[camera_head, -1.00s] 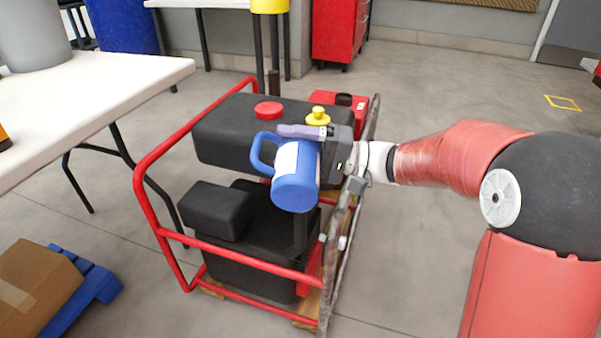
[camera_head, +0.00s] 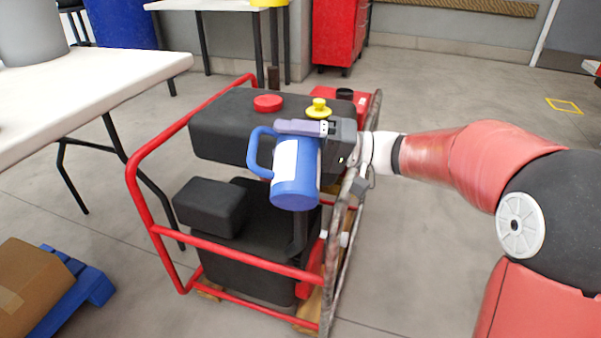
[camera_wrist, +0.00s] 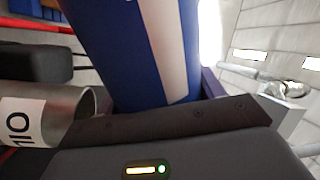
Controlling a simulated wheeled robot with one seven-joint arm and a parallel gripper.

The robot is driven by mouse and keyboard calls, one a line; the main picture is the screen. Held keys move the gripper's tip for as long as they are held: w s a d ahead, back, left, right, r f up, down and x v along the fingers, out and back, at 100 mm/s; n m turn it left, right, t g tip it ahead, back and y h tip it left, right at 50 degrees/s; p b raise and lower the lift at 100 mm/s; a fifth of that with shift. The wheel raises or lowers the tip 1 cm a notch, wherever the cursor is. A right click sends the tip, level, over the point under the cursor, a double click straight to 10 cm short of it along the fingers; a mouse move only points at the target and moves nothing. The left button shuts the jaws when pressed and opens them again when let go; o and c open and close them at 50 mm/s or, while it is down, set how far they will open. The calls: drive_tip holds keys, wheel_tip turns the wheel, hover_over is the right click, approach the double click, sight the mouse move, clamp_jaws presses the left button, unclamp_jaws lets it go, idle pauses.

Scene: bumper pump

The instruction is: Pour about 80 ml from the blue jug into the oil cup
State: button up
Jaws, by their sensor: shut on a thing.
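The blue jug (camera_head: 296,180) has a white panel on its side and a handle at its left. My gripper (camera_head: 303,130) is shut on the jug near its top and holds it nearly upright, in front of the black tank of the red-framed machine. The jug (camera_wrist: 125,45) fills the middle of the wrist view. A metal cup with a white label reading OIL, the oil cup (camera_wrist: 85,103), shows at the left of the wrist view, close beside the jug. I cannot make out the oil cup in the head view. What is in the jug is hidden.
The machine's red tube frame (camera_head: 140,185) surrounds black blocks. A red cap (camera_head: 268,103) and a yellow cap (camera_head: 319,107) sit on top of the machine. A white table (camera_head: 90,85) stands at the left, and a cardboard box (camera_head: 32,285) lies on a blue pallet at the lower left.

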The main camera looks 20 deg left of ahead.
idle(0.9)
drive_tip(key=shift+f+n+b, duration=0.15)
drive_tip(key=shift+n+b, duration=0.25)
drive_tip(key=shift+b, duration=0.7)
drive_tip(key=shift+s+r+n+b, duration=0.15)
drive_tip(key=shift+r+n+b, duration=0.15)
drive_tip(key=shift+n+b, duration=0.5)
drive_tip(key=shift+r, duration=0.4)
drive_tip(key=shift+f+b, duration=0.1)
drive_tip(key=shift+b, duration=0.25)
